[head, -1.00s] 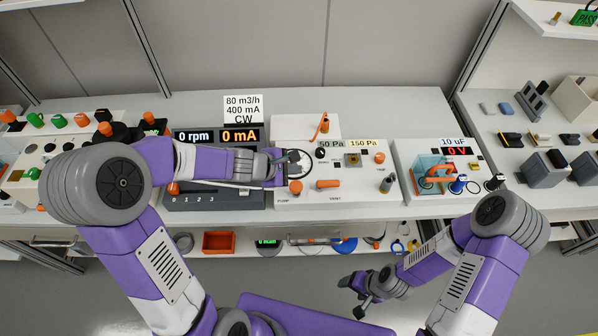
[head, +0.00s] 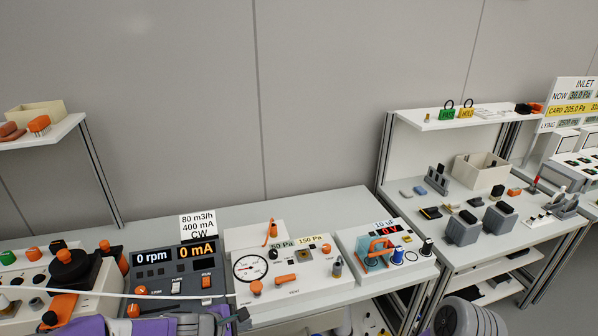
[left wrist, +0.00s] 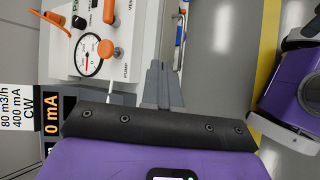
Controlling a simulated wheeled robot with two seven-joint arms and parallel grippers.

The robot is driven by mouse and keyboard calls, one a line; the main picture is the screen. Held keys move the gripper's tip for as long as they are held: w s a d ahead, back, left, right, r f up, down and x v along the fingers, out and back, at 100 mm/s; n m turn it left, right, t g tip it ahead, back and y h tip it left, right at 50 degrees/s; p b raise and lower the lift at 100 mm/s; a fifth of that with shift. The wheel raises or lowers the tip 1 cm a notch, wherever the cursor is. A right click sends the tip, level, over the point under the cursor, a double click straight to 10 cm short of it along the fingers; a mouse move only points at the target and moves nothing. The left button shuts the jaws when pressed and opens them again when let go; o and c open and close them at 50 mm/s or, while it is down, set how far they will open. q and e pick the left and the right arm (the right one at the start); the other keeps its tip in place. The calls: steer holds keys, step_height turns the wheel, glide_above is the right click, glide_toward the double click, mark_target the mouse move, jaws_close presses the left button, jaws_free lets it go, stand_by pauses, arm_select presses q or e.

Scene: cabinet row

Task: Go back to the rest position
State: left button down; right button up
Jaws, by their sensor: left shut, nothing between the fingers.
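My left gripper (head: 238,316) is low in the head view, at the front edge of the bench, below the white gauge panel (head: 318,283). In the left wrist view its fingers (left wrist: 160,78) are together with nothing between them. They are beside the panel and not seen touching it. The purple left forearm runs along the bottom left of the head view. Only a grey joint of my right arm shows at the bottom right; the right gripper is out of the picture.
The grey display unit (head: 160,274) reads 0 rpm and 0 mA. The capacitor box (head: 410,266) is right of the gauge panel. A side bench (head: 468,254) holds dark blocks and a cream bin (head: 482,171). In the left wrist view, grey floor (left wrist: 225,40) is open beside the gripper.

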arm_select(q)
steer(key=s+d+f+m+g, duration=0.2)
steer(key=s+f+m, duration=0.6)
steer(key=f, duration=0.4)
steer(key=s+d+f+m+g+y, duration=0.1)
steer(key=s+f+m+g, duration=0.3)
steer(key=s+f+m, duration=0.4)
step_height(320, 180, down, 5)
steer(key=shift+s+d, duration=0.7)
steer(key=shift+s, duration=0.3)
stand_by(1.3)
